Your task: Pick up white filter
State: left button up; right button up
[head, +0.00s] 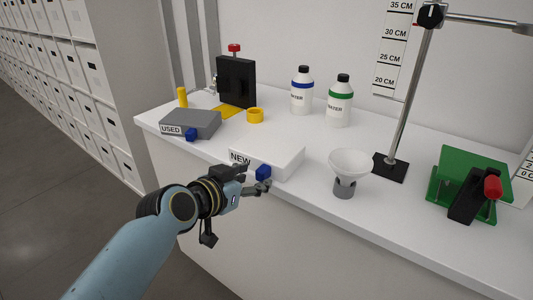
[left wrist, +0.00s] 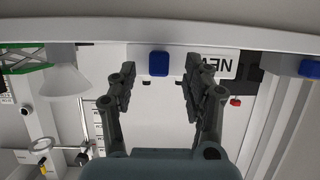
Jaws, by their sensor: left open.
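A white cone-shaped piece, like a filter or funnel (head: 350,163), stands upright on a small grey base on the bench, right of the white box marked NEW (head: 282,157). It also shows at the left of the left wrist view (left wrist: 66,82). No separate loose filter shows; the NEW box's inside is hidden. The box has a blue handle (head: 263,173) on its front. My left gripper (head: 254,180) is open and empty at the bench's front edge, close to this handle. In the left wrist view the handle (left wrist: 157,63) lies between the fingers; contact is unclear.
A grey box marked USED (head: 192,122) with a blue handle stands to the left. Behind are a black device (head: 236,80), a yellow ring (head: 255,115) and two water bottles (head: 301,93). A metal stand (head: 390,168) and a green device (head: 470,175) stand at right.

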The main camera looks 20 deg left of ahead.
aim_at(259, 177)
pick_arm(q)
jog(key=x, duration=0.3)
jog(key=shift+d, duration=0.1)
grip_shut()
